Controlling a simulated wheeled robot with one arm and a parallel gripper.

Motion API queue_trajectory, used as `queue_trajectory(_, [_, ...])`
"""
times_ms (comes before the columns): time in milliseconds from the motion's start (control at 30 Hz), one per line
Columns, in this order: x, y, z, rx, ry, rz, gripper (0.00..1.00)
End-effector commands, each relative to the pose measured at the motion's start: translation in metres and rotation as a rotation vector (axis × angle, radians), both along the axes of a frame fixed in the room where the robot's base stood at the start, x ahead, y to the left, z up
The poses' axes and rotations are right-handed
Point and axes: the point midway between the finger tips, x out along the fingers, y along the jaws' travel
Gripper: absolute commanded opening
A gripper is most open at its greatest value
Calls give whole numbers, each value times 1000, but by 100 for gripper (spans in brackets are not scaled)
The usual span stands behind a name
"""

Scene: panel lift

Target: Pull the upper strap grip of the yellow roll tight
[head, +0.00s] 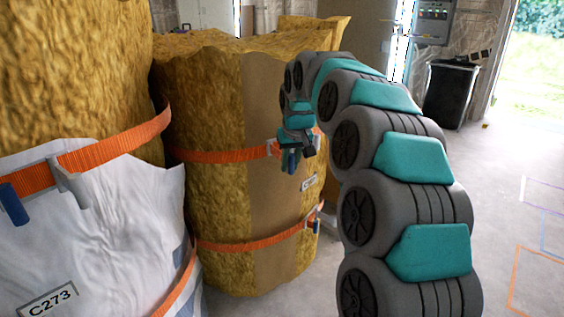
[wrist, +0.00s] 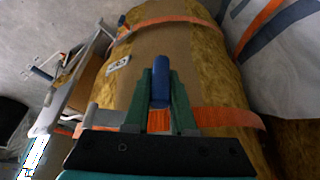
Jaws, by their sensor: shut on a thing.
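The yellow roll (head: 200,110) stands upright with a brown paper band down its front and a C-number label. An orange upper strap (head: 215,156) runs around it and also crosses the wrist view (wrist: 225,117). My gripper (head: 291,156) is at the roll's right front, at the height of this strap. In the wrist view its two green fingers (wrist: 161,85) are shut on the blue upper strap grip (wrist: 161,68), one finger on each side. The grip stands out from the strap by a grey buckle (wrist: 105,116). The gripper partly hides the strap and buckle.
A lower orange strap (head: 250,243) with its own blue grip (head: 316,225) circles the same roll. A white-wrapped roll labelled C273 (head: 100,220) stands close at the left. A black bin (head: 451,95) stands behind at the right. The floor at the right is open, with taped outlines.

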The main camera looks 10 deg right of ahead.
Motion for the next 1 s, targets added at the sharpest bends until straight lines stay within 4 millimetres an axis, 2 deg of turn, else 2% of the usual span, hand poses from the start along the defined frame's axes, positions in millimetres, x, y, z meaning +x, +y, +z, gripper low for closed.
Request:
queue_trajectory(100, [-19,-7,-2,-1,6,-1,0])
queue_trajectory(300, [-35,-13,-1,-2,4,-2,0])
queue_trajectory(667, [-37,-14,-1,-2,7,-1,0])
queue_trajectory(700, [-37,-14,-1,-2,8,-1,27])
queue_trajectory(933, [-36,-13,-1,-2,4,-1,52])
queue_trajectory(1000, [-36,-13,-1,-1,4,0,53])
